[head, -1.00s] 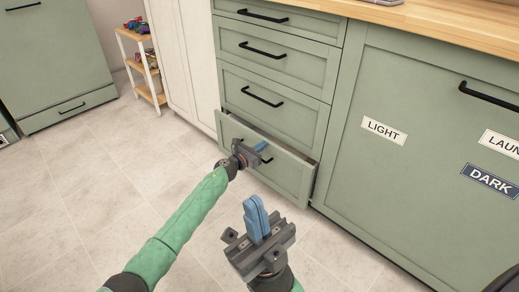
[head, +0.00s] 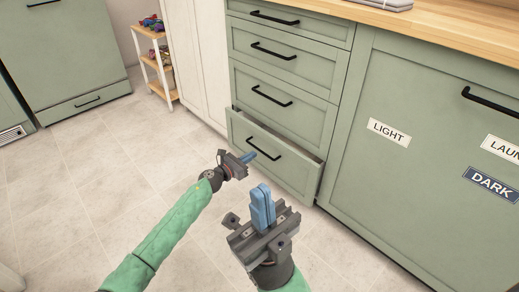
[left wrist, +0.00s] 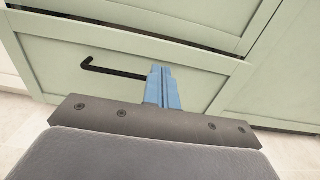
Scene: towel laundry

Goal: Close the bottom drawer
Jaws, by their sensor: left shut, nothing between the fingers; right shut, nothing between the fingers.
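The bottom drawer (head: 290,166) of the green drawer stack stands partly out, with a dark gap showing above its front. It also fills much of the left wrist view (left wrist: 60,65), with its black handle (left wrist: 110,69) left of my fingers. My left gripper (head: 249,156) is shut and empty, its blue fingertips pointing at the drawer front near the handle. Whether they touch the front I cannot tell. My right gripper (head: 263,203) is shut and empty, lower and nearer, in front of the drawer.
Closed drawers (head: 280,98) sit above. A green cabinet (head: 400,180) with LIGHT and DARK labels stands to the right. A white panel (head: 192,60) and a small shelf (head: 155,62) stand to the left. The tiled floor (head: 90,180) at left is clear.

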